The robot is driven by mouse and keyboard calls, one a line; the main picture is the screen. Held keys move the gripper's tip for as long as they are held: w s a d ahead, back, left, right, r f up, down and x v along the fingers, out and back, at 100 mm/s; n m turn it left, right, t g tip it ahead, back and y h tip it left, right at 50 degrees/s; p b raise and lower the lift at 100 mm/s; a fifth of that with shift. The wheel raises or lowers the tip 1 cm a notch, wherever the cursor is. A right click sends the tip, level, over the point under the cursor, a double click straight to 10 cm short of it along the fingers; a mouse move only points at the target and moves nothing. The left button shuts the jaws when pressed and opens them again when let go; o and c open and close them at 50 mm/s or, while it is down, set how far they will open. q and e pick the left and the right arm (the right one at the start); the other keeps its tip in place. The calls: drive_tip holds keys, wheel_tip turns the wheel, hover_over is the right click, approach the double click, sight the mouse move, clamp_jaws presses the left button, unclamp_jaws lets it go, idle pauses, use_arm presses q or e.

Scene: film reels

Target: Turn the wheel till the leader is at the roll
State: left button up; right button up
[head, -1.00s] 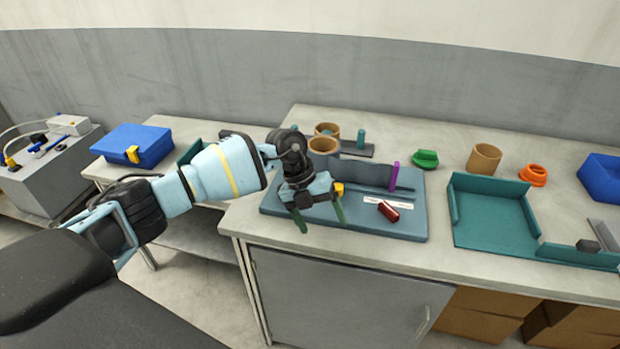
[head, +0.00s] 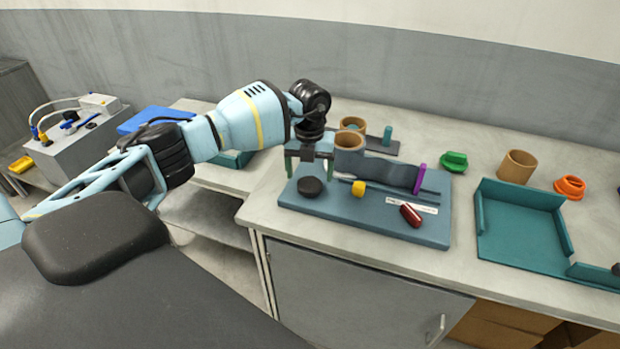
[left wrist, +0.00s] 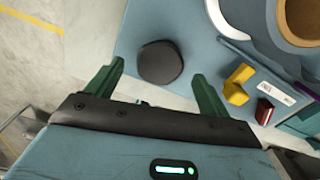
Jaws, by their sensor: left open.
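A black round wheel (head: 310,187) lies on the left part of the blue board (head: 375,224); it also shows in the left wrist view (left wrist: 160,63). A tan roll (head: 349,142) stands at the board's back edge. A dark blue-grey strip (head: 388,172) runs from beside it to a purple upright piece (head: 420,180), perhaps the leader, at its right end. My left gripper (head: 309,170) is open and empty, its green fingers pointing down just behind the wheel. In the left wrist view the wheel appears between the fingertips (left wrist: 158,72); contact cannot be told. My right gripper is out of view.
A yellow block (head: 358,188), a dark red piece (head: 411,214) and a white label lie on the board. To the right are a green piece (head: 454,161), a tan cylinder (head: 517,166) and a teal tray (head: 515,230).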

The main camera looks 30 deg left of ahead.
sight(309, 187)
use_arm(q)
drive_tip(key=shift+f, duration=1.45)
drive_tip(key=c, duration=1)
